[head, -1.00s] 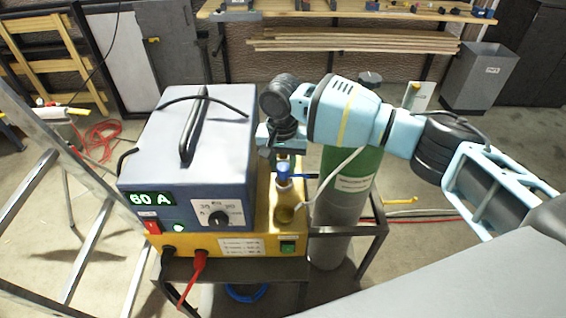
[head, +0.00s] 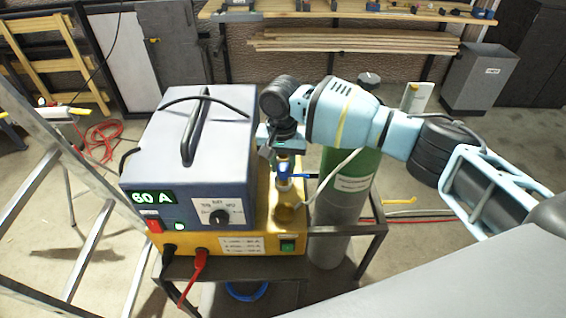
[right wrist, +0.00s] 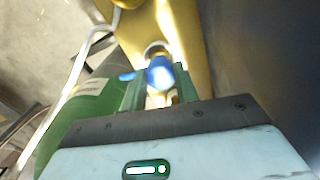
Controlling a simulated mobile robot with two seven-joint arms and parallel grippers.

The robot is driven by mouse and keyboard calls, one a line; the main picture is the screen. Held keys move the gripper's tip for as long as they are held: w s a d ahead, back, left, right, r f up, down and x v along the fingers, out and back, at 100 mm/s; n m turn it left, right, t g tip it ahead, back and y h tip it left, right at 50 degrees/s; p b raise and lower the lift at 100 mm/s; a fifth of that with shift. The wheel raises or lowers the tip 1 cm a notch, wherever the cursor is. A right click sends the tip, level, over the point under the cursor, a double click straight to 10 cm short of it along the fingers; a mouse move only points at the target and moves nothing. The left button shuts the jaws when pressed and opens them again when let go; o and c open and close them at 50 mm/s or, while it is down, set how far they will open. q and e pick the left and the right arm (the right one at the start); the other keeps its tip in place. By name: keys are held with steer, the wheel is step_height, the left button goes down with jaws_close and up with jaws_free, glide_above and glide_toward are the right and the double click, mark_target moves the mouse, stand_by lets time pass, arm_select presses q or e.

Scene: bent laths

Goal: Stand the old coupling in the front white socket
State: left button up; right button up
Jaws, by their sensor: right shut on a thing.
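My right gripper (head: 283,152) points down over the yellow ledge, right of the grey power unit. It is shut on a small fitting with a blue lever (head: 291,175), probably the old coupling, with brass and a pale collar showing below the jaws. In the right wrist view the blue part (right wrist: 159,75) sits between the green fingers, its lever out to the left. Below it on the ledge is a round dark-centred mount (head: 285,212); I cannot tell whether the fitting touches it. I cannot make out a white socket clearly. My left gripper is not in view.
The grey power unit (head: 190,125) with a handle stands close left of the gripper, on a yellow base (head: 235,243). A green gas cylinder (head: 345,180) and a pale hose (head: 335,172) are close on the right. A ladder (head: 65,150) is at left.

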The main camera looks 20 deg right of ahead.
steer(key=o, duration=1.1)
steer(key=shift+r, duration=0.15)
step_height(320, 180, up, 8)
steer(key=shift+f+p, duration=0.25)
steer(key=shift+p, duration=0.05)
